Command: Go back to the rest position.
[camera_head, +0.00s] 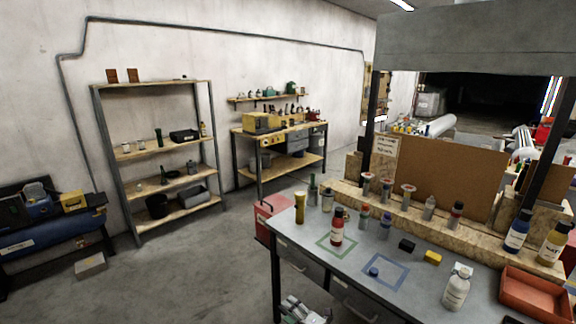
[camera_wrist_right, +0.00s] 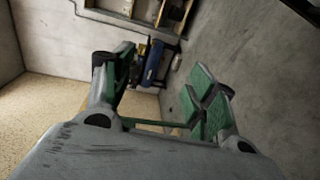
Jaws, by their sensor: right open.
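My right gripper (camera_head: 303,311) shows at the bottom edge of the head view, low beside the front of the grey workbench (camera_head: 318,262). In the right wrist view its green-padded fingers (camera_wrist_right: 163,78) stand apart with nothing between them. Beyond them are bare grey floor and, farther off, shelving and a blue object. Most of the right arm is out of view. My left gripper is not in view.
A white bottle (camera_head: 457,288) and a red tray (camera_head: 533,293) are at right. Open floor (camera_head: 190,275) lies left.

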